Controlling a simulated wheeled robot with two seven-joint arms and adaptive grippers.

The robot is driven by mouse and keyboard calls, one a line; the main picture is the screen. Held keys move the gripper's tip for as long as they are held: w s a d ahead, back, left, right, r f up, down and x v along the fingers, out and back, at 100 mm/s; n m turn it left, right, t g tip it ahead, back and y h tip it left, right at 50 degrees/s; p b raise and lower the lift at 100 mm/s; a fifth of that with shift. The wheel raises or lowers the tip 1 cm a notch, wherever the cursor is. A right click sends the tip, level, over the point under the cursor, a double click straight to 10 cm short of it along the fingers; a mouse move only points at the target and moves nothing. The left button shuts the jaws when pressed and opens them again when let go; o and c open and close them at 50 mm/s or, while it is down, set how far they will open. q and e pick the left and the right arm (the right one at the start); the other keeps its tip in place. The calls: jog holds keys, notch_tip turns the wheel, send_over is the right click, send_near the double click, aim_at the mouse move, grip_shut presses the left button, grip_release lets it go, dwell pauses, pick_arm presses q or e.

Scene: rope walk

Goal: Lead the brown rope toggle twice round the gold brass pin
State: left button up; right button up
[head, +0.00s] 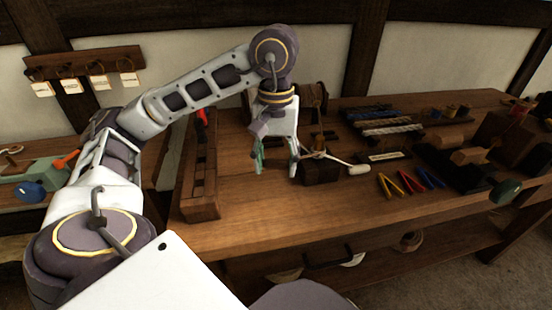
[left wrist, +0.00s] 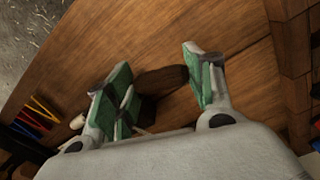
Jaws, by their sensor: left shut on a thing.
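My left gripper (head: 276,168) is above the bench, left of a dark block (head: 320,172). In the left wrist view its green-padded fingers (left wrist: 163,88) are shut on the brown rope toggle (left wrist: 163,79), which spans the gap between them. The toggle cannot be made out in the head view. A slim upright, apparently the gold brass pin (head: 318,142), rises at the block; its colour is hard to tell. Pale rope (head: 322,155) lies at the block and runs right to a cream handle (head: 358,169). How the rope passes round the pin is unclear. My right gripper is out of view.
A spool (head: 314,97) stands behind. Yellow, red and blue tools (head: 410,182) lie to the right, with a tray of tools (head: 390,120) farther back. The bench front (head: 290,215) is clear.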

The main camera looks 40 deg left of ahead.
aim_at(276, 189)
pick_arm(q)
jog(key=shift+f+b, duration=2.55)
jog(key=shift+f, duration=0.4)
jog(key=o, duration=0.8)
jog(key=shift+o, duration=0.2)
jog(key=shift+r, duration=0.4)
jog(key=shift+r, duration=0.35)
jog(key=shift+r, duration=0.1)
jog(key=shift+r, duration=0.85)
